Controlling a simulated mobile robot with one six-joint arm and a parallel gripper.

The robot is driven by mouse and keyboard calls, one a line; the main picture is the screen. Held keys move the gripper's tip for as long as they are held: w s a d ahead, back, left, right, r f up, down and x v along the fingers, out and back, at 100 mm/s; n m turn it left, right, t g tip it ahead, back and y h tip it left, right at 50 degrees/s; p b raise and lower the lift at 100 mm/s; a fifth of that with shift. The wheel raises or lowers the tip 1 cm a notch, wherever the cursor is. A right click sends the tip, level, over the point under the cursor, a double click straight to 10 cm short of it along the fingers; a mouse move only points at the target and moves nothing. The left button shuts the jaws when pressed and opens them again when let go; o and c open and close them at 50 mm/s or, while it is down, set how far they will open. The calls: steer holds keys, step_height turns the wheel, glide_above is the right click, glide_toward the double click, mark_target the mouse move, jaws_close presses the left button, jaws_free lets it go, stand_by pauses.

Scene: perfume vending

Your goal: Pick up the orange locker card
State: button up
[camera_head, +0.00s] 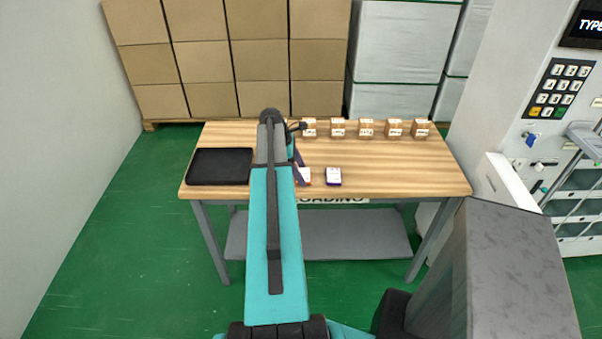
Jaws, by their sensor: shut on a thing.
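The orange locker card (305,175) lies at the front middle of the wooden table (410,172). It shows a white face with a little orange at its lower edge, and its left part is hidden behind my arm. My gripper (299,170) is at this card, low over the table, and is shut on it. The fingertips are small and partly hidden by my arm. I cannot tell whether the card is clear of the table top.
A second card, white with a purple-blue edge (333,176), lies just right. A black tray (220,166) is at the table's left. Several small brown boxes (366,128) line the back edge. A machine with a keypad (557,88) stands at right. The table's right front is clear.

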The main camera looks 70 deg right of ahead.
steer(key=shift+r+b, duration=0.65)
steer(key=shift+r, duration=0.8)
steer(key=s+a+r+b, duration=0.1)
steer(key=s+a+b, duration=0.1)
steer(key=s+a, duration=0.2)
steer(key=s+a+r+b, duration=0.1)
steer(key=s+a, duration=0.2)
steer(key=s, duration=0.7)
steer(key=shift+a+b, duration=0.35)
steer(key=shift+b, duration=0.05)
steer(key=shift+w, duration=0.1)
